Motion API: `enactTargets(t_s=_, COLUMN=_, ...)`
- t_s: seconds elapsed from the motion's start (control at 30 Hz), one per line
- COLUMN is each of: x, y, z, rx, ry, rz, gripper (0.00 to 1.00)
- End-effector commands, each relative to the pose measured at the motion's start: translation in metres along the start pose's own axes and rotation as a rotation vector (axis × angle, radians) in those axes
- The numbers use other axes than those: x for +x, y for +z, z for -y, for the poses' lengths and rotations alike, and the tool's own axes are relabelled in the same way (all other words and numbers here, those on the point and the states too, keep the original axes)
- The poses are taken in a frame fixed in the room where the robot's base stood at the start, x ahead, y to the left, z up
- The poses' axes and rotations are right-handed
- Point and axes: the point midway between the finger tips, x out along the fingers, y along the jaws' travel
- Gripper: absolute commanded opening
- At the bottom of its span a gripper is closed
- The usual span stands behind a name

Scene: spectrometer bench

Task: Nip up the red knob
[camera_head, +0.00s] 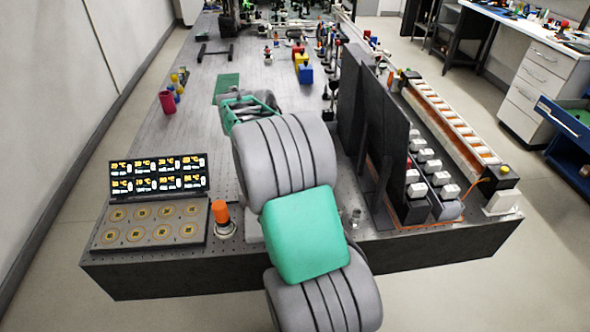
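I cannot pick out a clearly red knob with certainty. An orange-red cylinder (220,211) stands upright on a small round base near the front edge, right of the display box. Small red bits also show among the far parts, too small to tell. My gripper (247,104) is at the far end of my grey and green arm, low over the bench, beyond and apart from the orange-red cylinder. Its fingers are seen from behind and partly hidden by my arm, so their opening does not show. I see nothing held in it.
A pink cup (167,102) stands at the left edge, beside small coloured balls. Red, yellow and blue blocks (304,72) stand farther back. Tall dark panels (388,135) rise on the right. Bare bench lies left of my arm.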

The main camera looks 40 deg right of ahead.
Motion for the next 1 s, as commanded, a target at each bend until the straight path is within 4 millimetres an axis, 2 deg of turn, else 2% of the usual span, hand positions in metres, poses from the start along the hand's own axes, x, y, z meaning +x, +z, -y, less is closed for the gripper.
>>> enactTargets(t_s=0.47, x=-0.0008, y=-0.0011, z=0.0011, rx=0.018, ry=0.003, rz=-0.001, gripper=0.00)
enactTargets(t_s=0.5, x=-0.0008, y=-0.0011, z=0.0011, rx=0.017, ry=0.003, rz=-0.001, gripper=0.16)
enactTargets(t_s=0.73, x=-0.0004, y=-0.0005, z=0.0007, rx=0.016, ry=0.005, rz=-0.001, gripper=0.35)
enactTargets(t_s=1.0, x=-0.0016, y=-0.0001, z=0.0007, rx=0.015, ry=0.005, rz=0.000, gripper=0.37)
